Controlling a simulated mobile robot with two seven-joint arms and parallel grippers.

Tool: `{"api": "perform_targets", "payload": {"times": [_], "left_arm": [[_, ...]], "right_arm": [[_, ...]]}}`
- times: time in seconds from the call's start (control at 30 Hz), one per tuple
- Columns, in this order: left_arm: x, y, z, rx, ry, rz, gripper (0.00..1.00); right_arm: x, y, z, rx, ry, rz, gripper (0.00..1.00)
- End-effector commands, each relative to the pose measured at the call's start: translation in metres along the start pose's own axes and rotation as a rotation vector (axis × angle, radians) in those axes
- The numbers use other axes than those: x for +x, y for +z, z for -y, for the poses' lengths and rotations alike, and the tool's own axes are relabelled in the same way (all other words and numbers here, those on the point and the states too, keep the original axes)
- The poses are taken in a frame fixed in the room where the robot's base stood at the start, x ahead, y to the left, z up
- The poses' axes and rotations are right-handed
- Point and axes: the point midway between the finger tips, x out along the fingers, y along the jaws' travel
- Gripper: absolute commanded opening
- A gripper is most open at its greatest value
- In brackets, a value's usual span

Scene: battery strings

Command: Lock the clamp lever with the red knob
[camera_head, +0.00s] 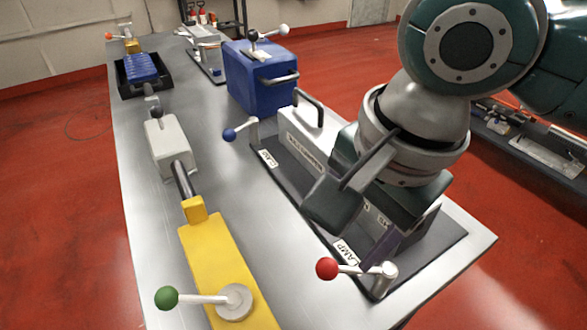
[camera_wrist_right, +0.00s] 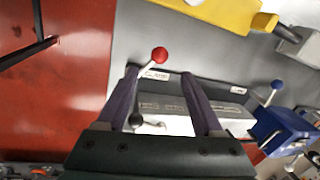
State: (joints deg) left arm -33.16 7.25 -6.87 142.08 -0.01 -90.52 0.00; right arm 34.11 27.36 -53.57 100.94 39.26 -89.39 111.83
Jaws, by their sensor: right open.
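The red knob (camera_head: 327,268) sits at the left end of a metal clamp lever (camera_head: 349,270), whose pivot post (camera_head: 383,279) stands at the near corner of a dark tray. Contact with the lever cannot be told. My left gripper is not in view.
A white battery (camera_head: 302,137) with a black handle sits on the dark tray (camera_head: 260,178), partly hidden by my arm. A blue-knobbed lever (camera_head: 230,134) stands at its far end. A yellow unit (camera_head: 215,255) with a green-knobbed lever (camera_head: 168,298) and a blue box (camera_head: 255,90) stand nearby.

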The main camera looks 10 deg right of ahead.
Motion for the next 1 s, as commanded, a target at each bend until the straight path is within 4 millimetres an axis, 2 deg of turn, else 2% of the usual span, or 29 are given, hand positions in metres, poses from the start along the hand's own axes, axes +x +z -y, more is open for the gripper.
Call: {"api": "perform_targets", "payload": {"times": [0.2, 0.43, 0.6, 0.83, 1.0], "left_arm": [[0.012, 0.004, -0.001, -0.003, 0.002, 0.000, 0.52], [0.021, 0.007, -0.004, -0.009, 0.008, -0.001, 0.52], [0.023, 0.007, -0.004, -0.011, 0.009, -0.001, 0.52], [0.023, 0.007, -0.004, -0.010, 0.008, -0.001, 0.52], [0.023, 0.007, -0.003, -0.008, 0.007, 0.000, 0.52]], "right_arm": [[0.044, 0.000, -0.001, -0.002, 0.003, -0.001, 0.69], [0.078, 0.001, -0.001, -0.004, 0.000, 0.000, 0.69], [0.086, 0.001, 0.000, -0.005, -0.002, 0.000, 0.69], [0.086, 0.001, 0.000, -0.005, -0.002, 0.000, 0.69], [0.086, 0.001, 0.000, -0.005, -0.002, 0.000, 0.49]]}}
